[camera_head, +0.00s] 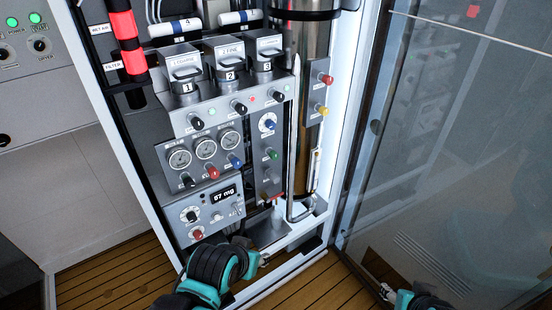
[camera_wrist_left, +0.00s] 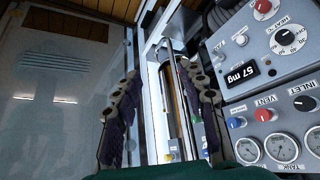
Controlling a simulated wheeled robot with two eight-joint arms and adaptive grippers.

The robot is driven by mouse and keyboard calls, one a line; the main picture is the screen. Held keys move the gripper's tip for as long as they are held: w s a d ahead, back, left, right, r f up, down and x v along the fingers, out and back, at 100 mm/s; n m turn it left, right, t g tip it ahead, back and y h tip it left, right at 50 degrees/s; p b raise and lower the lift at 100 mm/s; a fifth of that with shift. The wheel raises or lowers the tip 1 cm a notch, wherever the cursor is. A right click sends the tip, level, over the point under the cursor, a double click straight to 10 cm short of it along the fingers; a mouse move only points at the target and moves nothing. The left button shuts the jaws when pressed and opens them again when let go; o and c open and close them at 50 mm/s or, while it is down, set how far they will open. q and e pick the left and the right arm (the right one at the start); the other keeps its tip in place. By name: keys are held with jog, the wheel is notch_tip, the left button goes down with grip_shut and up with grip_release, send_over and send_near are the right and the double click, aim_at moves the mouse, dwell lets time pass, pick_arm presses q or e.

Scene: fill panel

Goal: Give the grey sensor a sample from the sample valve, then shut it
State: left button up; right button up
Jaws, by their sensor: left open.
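My left gripper (camera_head: 264,259) is low in front of the panel's base in the head view, largely hidden by its own wrist. In the left wrist view its fingers (camera_wrist_left: 162,115) are spread with nothing between them; part of the panel shows beyond. A grey box with a display (camera_head: 225,193) is on the lower panel; it also shows in the left wrist view (camera_wrist_left: 239,71), reading 57 mg. I cannot tell which part is the grey sensor or the sample valve. A green knob (camera_head: 272,154) is on the narrow plate above the gripper. My right gripper (camera_head: 384,290) is at the bottom edge, its jaws unclear.
Gauges (camera_head: 205,147), coloured knobs and three numbered lidded units (camera_head: 230,75) fill the panel. A steel tank (camera_head: 308,45) and a bent metal pipe (camera_head: 291,210) stand at its right. A glass door (camera_head: 450,130) is open on the right. Wooden floor (camera_head: 315,285) lies below.

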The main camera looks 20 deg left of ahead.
pick_arm(q)
jog(key=w+a+r+m+y, duration=0.35)
jog(key=w+m, duration=0.25)
jog(key=w, duration=0.3)
jog(key=m+t+y+p, duration=0.2)
jog(key=m+t+y, duration=0.3)
jog(key=m+y, duration=0.85)
send_near(276, 157)
notch_tip(276, 157, up, 2)
jog(key=a+m+h, duration=0.1)
jog(key=m+h, duration=0.2)
jog(key=m, duration=0.1)
jog(key=b+x, duration=0.1)
jog(key=x, duration=0.6)
jog(key=shift+s+a+f+b, duration=0.1)
jog(key=shift+s+b, duration=0.05)
jog(key=shift+b, duration=0.25)
jog(key=shift+w+a, duration=0.35)
jog(key=shift+a, duration=0.05)
jog(key=shift+c, duration=0.4)
grip_shut()
